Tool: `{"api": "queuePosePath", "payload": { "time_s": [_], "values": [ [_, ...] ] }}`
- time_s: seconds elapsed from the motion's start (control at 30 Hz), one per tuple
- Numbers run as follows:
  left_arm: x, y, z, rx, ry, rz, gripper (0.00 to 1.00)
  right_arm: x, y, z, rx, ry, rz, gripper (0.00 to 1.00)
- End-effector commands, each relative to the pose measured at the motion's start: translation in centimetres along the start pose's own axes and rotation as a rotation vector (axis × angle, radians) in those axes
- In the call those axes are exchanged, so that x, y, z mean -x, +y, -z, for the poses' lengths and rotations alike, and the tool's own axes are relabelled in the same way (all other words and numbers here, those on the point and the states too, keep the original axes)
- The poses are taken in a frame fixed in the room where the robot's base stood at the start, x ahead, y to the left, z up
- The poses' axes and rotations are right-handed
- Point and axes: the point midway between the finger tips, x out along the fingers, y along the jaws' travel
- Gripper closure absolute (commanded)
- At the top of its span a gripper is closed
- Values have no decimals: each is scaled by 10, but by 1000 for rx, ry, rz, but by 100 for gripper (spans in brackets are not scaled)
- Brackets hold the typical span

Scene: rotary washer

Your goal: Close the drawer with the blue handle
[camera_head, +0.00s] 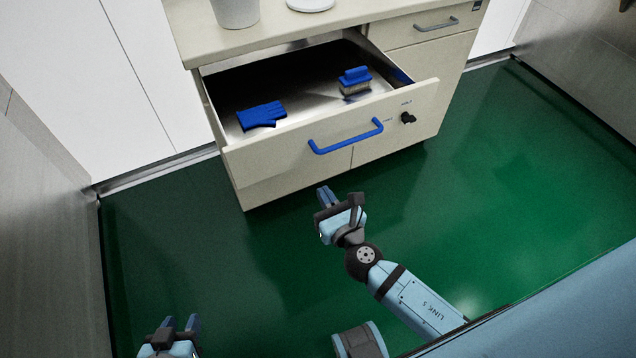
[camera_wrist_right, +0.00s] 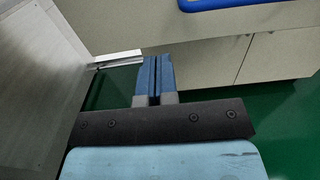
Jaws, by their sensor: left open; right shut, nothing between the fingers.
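The drawer (camera_head: 262,168) is pulled out of the beige cabinet, its front standing well forward of the cabinet body. Its blue handle (camera_head: 346,138) is a bar across the drawer front; part of the handle shows at the top of the right wrist view (camera_wrist_right: 208,4). My right gripper (camera_head: 326,192) is shut and empty, in front of and below the handle, apart from it. Its blue fingers (camera_wrist_right: 154,75) lie together in the right wrist view. My left gripper (camera_head: 180,322) is open and empty at the bottom left, far from the drawer.
A blue glove (camera_head: 261,116) and a blue-topped brush (camera_head: 354,80) lie in the open drawer. A black knob (camera_head: 408,118) sticks out of its front. A grey-handled drawer (camera_head: 420,28) is shut. Green floor (camera_head: 480,190) is clear; walls stand either side.

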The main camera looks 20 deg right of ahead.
Motion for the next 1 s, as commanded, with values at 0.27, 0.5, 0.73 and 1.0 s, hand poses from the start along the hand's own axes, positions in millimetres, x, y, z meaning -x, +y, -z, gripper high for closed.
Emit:
{"api": "queuePosePath", "payload": {
  "time_s": [0.27, 0.5, 0.73, 1.0],
  "values": [
    [3, 0, 1, 6, -11, 0, 57, -59, 0, -3, -5, -2, 1, 100],
    [3, -1, 1, 6, -13, 2, 57, -104, 0, -2, -5, -1, 1, 100],
    [2, -3, 1, 1, -12, 3, 57, -123, 0, -1, -7, 1, 0, 100],
    [2, -4, 0, -2, -13, 3, 57, -125, 0, 0, -7, 1, 0, 100]
  ]
}}
